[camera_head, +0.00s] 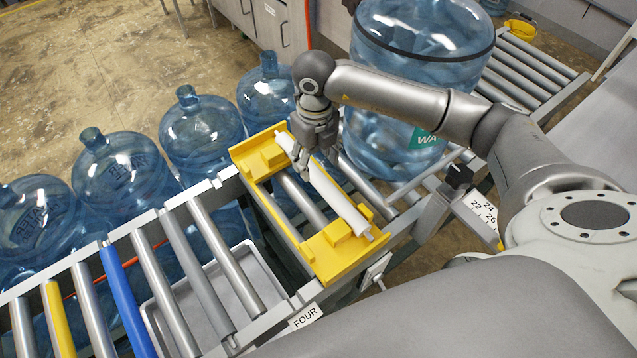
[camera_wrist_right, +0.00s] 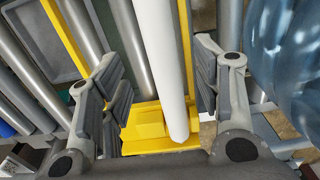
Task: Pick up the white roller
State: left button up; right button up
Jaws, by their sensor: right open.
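The white roller (camera_head: 328,189) lies slantwise across a yellow frame (camera_head: 340,262) that sits on the roller conveyor. My right gripper (camera_head: 304,160) is above the roller's far end, pointing down. In the right wrist view, the white roller (camera_wrist_right: 163,65) passes between the two open fingers of the right gripper (camera_wrist_right: 158,88). Gaps show on both sides of the roller, and it looks nearer the right finger. Whether a finger touches it cannot be told. My left gripper is not in view.
A large blue jug (camera_head: 415,70) stands on the conveyor just right of the gripper. Several blue jugs (camera_head: 203,130) stand on the floor behind the conveyor. A grey tray (camera_head: 262,270) lies beneath the rollers, among them a blue one (camera_head: 127,303) and a yellow one (camera_head: 58,318).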

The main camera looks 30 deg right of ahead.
aim_at(319, 175)
jog(key=f, duration=0.1)
jog(key=f+b, duration=0.1)
jog(key=f, duration=0.1)
jog(key=s+f+b, duration=0.1)
jog(key=f, duration=0.1)
jog(key=shift+d, duration=0.2)
jog(key=shift+w+f+b, duration=0.1)
jog(key=shift+f+b, duration=0.25)
jog(key=shift+f, duration=0.05)
jog(key=shift+r, duration=0.1)
jog(key=c, duration=1.2)
grip_shut()
jog(key=shift+r, duration=0.1)
